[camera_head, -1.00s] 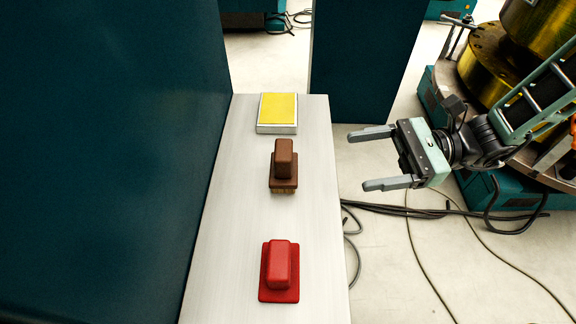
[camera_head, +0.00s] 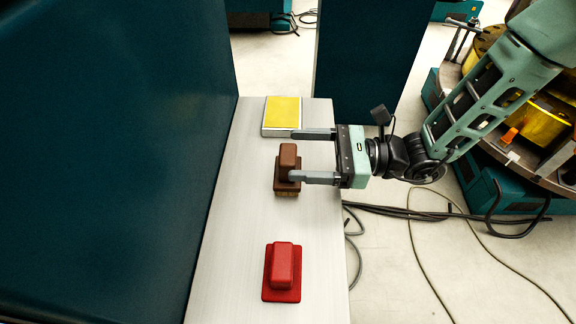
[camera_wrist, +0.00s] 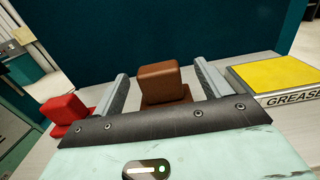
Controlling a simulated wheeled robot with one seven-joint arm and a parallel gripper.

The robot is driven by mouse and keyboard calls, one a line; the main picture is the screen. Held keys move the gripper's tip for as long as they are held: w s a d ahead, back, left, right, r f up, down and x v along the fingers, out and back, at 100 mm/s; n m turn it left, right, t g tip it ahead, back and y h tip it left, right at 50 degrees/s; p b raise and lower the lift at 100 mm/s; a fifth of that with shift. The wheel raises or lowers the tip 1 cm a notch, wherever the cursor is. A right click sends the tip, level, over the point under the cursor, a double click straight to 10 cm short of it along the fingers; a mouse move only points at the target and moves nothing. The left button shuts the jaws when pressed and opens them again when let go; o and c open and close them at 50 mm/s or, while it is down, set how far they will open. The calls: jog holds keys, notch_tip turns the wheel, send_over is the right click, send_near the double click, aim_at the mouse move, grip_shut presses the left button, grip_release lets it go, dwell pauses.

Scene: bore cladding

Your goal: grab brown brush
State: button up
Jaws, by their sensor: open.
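The brown brush (camera_head: 288,160) stands on the pale shelf, its block handle up and its bristles down. In the wrist view the brush (camera_wrist: 160,84) shows between and beyond the two fingers. My gripper (camera_head: 292,156) is open and empty, with its fingers pointing left over the shelf. In the head view the nearer finger overlaps the brush's right side and the farther finger lies between the brush and the yellow-topped box. I cannot tell whether a finger touches the brush. The lower part of the brush is hidden in the wrist view.
A red brush (camera_head: 283,272) stands nearer on the shelf (camera_head: 228,240). A yellow-topped box (camera_head: 282,112), marked GREASE in the wrist view (camera_wrist: 280,74), lies at the far end. A dark teal wall (camera_head: 110,140) bounds the left side. Cables lie on the floor to the right.

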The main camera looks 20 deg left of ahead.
jog(key=x, duration=0.3)
jog(key=p+x, duration=0.1)
jog(key=x, duration=0.1)
jog(key=shift+s+f, duration=0.2)
jog(key=shift+f, duration=0.05)
jog(key=c, duration=1.1)
